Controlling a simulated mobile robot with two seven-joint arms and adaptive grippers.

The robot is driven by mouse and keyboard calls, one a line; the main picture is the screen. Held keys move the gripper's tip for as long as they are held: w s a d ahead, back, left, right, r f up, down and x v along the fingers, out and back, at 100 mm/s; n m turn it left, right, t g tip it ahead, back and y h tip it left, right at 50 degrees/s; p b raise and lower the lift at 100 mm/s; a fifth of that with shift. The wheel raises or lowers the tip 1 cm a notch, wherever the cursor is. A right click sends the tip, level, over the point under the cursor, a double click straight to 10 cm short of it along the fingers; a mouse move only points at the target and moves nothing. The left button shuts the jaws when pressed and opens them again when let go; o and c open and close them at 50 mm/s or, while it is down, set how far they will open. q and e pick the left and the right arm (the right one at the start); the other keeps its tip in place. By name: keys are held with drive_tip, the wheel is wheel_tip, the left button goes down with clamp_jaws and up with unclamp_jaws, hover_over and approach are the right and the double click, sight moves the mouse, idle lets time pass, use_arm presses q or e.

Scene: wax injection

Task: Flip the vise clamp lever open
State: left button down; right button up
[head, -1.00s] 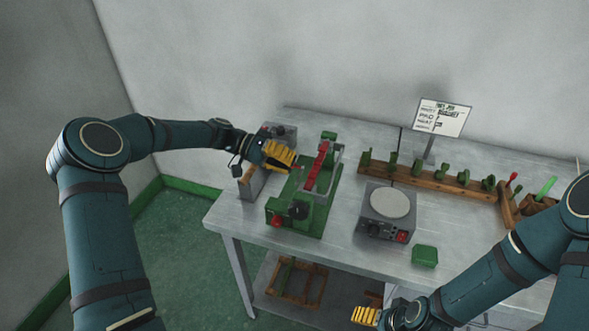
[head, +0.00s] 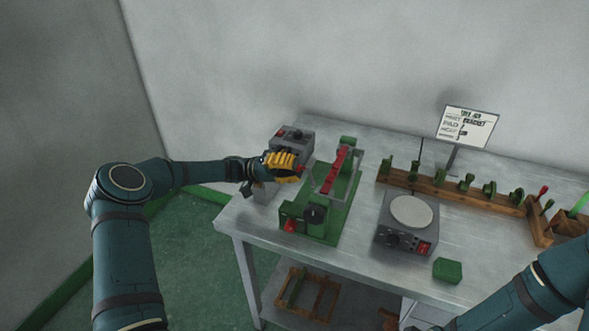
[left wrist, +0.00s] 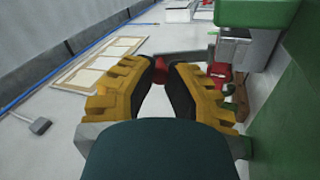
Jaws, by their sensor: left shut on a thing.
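The green vise fixture (head: 325,226) stands on the left part of the table, with a long red bar (head: 336,170) along its top. My left gripper (head: 298,170) is at the fixture's left side, beside the red bar. In the left wrist view its yellow fingers (left wrist: 160,78) close together at the tips on a red knob (left wrist: 160,62). A grey bar (left wrist: 190,55) runs from the knob toward the green body; it looks like the clamp lever. The gripper largely hides the knob in the head view. My right gripper is out of view; only its arm shows at lower right.
A grey box (head: 293,140) with controls stands just behind my left gripper. Right of the vise are a grey unit with a round plate (head: 411,212), a small green block (head: 447,271) and a wooden rack (head: 455,192) of green parts. A sign (head: 466,128) stands behind the rack.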

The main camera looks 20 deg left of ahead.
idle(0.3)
use_arm(q)
drive_tip(key=c, duration=0.9)
unclamp_jaws()
drive_tip(key=shift+o, duration=0.2)
drive_tip(key=shift+a, duration=0.1)
drive_tip(key=v, duration=1.1)
drive_tip(key=shift+a+f, duration=0.2)
drive_tip(key=shift+a, duration=0.15)
drive_tip(key=shift+r, duration=0.1)
